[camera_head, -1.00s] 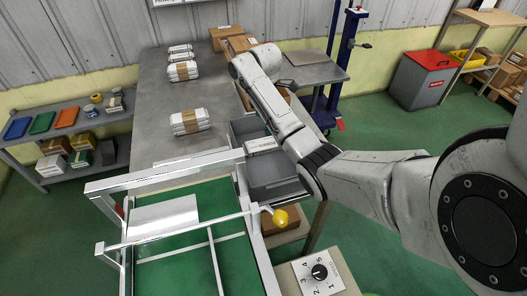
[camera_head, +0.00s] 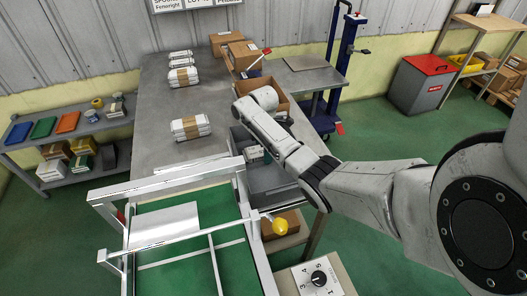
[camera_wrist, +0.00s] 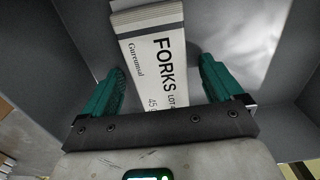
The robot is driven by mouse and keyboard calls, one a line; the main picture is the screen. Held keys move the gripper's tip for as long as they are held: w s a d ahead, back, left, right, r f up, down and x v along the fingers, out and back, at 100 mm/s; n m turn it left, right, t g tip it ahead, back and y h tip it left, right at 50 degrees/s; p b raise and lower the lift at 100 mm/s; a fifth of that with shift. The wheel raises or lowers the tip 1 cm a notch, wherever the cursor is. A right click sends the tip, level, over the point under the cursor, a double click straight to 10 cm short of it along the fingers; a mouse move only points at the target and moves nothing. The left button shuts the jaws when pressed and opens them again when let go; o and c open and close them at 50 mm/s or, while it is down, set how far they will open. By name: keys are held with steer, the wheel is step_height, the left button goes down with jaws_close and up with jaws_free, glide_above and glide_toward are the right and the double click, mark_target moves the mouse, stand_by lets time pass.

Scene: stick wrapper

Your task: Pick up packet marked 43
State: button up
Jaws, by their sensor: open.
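A white packet (camera_wrist: 150,50) printed "FORKS" and "LOT" lies in a grey bin in the wrist view. Its number is cut off behind my gripper, so I cannot read whether it is 43. My gripper (camera_wrist: 162,66) is open, with one green finger on each side of the packet. Its fingers are apart from the packet's edges as far as I can tell. In the head view the grey bin (camera_head: 270,180) stands at the table's right edge.
Bundles of white packets with brown bands (camera_head: 190,127) lie on the grey table (camera_head: 160,95). An open cardboard box (camera_head: 278,97) stands behind the bin. The bin's grey walls (camera_wrist: 50,55) rise around my gripper.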

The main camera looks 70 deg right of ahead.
steer(key=c, duration=1.1)
steer(key=shift+c, duration=0.2)
